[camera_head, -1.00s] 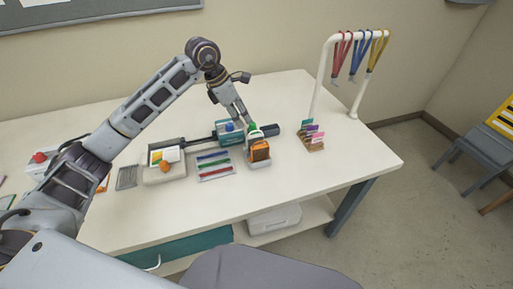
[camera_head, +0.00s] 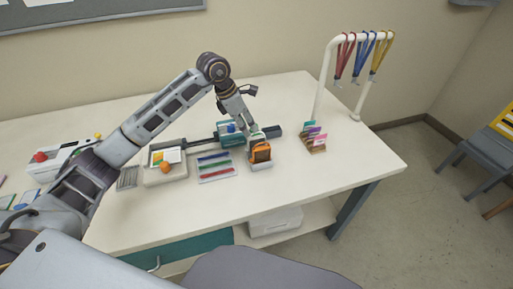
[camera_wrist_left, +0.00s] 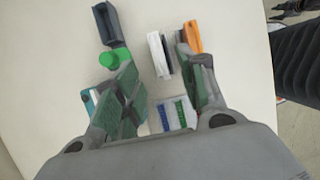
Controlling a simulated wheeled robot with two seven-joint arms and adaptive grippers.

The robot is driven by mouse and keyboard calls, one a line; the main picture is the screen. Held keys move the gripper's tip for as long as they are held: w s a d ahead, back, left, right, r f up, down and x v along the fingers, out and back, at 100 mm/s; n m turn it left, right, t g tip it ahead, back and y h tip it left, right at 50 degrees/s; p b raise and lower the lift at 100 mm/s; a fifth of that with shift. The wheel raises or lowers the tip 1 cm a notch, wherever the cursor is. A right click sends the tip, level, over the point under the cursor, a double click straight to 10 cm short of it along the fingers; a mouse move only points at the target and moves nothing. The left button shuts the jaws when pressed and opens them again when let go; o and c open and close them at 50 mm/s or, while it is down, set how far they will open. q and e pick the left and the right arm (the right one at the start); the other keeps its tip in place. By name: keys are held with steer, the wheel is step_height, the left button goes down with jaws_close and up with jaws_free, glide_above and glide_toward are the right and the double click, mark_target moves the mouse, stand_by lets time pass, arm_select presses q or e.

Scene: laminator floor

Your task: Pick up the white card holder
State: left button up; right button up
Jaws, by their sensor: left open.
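The white card holder (camera_wrist_left: 160,55) stands upright, narrow, with a dark side, in the left wrist view. It lies between the fingertip lines of my left gripper (camera_wrist_left: 160,82), which is open with one finger on each side; I cannot tell whether either finger touches it. In the head view the left gripper (camera_head: 252,131) reaches down just behind an orange holder (camera_head: 261,153), and the white holder is largely hidden there. The orange holder (camera_wrist_left: 194,37) stands close beside the right finger in the wrist view. My right gripper is not in view.
A green-topped item (camera_wrist_left: 110,60) and a dark block (camera_wrist_left: 105,22) are near the left finger. A tray of coloured strips (camera_head: 215,167) lies left of the holders. A card rack (camera_head: 313,138) and lanyard stand (camera_head: 318,85) are to the right. The front of the table is clear.

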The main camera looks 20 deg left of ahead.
mark_target(254, 137)
arm_select(q)
steer(key=x, duration=0.5)
stand_by(0.3)
steer(key=shift+a+p+x, duration=0.15)
steer(key=shift+p+x, duration=0.1)
steer(key=shift+x, duration=1.05)
steer(key=shift+a+p+x, duration=0.15)
steer(key=shift+p+x, duration=0.05)
steer(key=shift+x, duration=1.05)
steer(key=shift+f, duration=0.1)
jaws_close()
